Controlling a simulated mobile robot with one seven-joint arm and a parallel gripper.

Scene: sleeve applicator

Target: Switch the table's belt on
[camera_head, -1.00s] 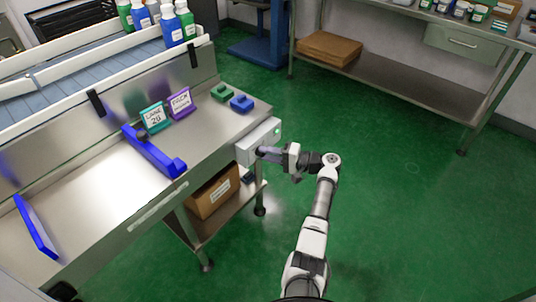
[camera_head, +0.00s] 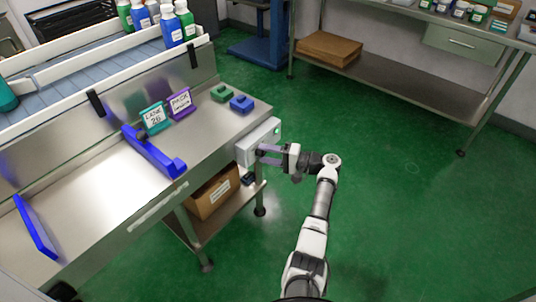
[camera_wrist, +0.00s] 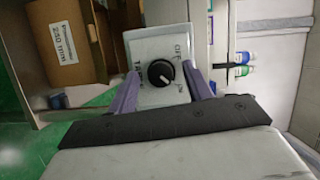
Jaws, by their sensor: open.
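A pale control box (camera_head: 245,150) is fixed to the right end of the steel table (camera_head: 95,200). A small green light shows on it. In the wrist view the box face (camera_wrist: 150,42) carries a round black knob (camera_wrist: 160,72). Lettering beside the knob is partly legible, and its setting is unclear. My gripper (camera_head: 262,153) is at the box in the head view. In the wrist view its two purple fingers (camera_wrist: 161,88) stand apart, one on each side of the knob, with visible gaps. The grey belt (camera_head: 70,88) runs between white rails behind the table.
Bottles (camera_head: 172,30) stand at the belt's right end; a teal one (camera_head: 6,97) is at the left picture edge. Two signs (camera_head: 180,103), blue guides (camera_head: 152,155) and small blocks (camera_head: 241,104) are on the table. A cardboard box (camera_head: 213,192) sits below. Green floor right of my arm is clear.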

